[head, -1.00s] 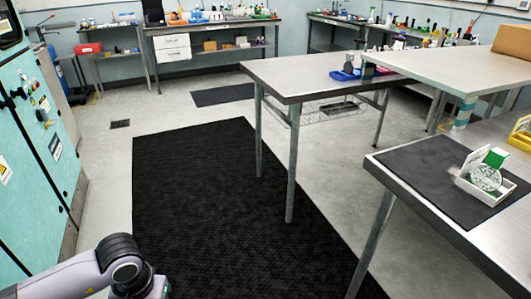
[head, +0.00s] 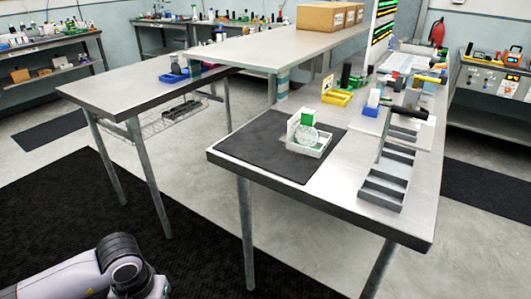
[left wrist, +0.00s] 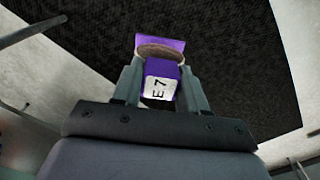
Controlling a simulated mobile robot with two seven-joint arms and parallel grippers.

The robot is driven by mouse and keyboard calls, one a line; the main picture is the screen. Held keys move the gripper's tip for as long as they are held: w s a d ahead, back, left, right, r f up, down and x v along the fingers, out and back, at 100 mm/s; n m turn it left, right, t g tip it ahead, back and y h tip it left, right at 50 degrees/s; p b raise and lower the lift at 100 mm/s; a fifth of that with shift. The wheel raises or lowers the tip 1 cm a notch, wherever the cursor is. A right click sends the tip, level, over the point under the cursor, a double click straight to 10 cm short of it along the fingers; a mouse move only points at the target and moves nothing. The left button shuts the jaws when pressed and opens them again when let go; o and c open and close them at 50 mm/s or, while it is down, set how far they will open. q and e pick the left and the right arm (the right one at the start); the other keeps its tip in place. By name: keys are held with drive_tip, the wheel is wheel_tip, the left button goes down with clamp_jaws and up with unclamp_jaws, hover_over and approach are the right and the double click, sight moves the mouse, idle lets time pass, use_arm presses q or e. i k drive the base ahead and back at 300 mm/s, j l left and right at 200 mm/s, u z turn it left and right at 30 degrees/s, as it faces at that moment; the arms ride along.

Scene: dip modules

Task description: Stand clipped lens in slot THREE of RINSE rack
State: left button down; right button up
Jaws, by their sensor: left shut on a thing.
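My left gripper (left wrist: 159,72) is shut on a purple clip (left wrist: 166,70) with a white "E7" label, seen in the left wrist view. A brownish round disc (left wrist: 158,51), which looks like the lens, sits in the clip beyond the label. Part of the clip is hidden by the fingers. In the head view only my left arm shows at the lower left, with its gripper out of frame. My right gripper is not in view. No rack with a readable RINSE label or slot number shows in the head view.
A white tray (head: 300,149) with a clear round piece and a green block stands on a black mat (head: 258,150) on the right bench. A grey compartment tray (head: 381,198) lies right of it. A yellow holder (head: 336,97) stands behind. Open floor separates my arm from the bench.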

sight(394, 164)
drive_tip(key=z, duration=1.1)
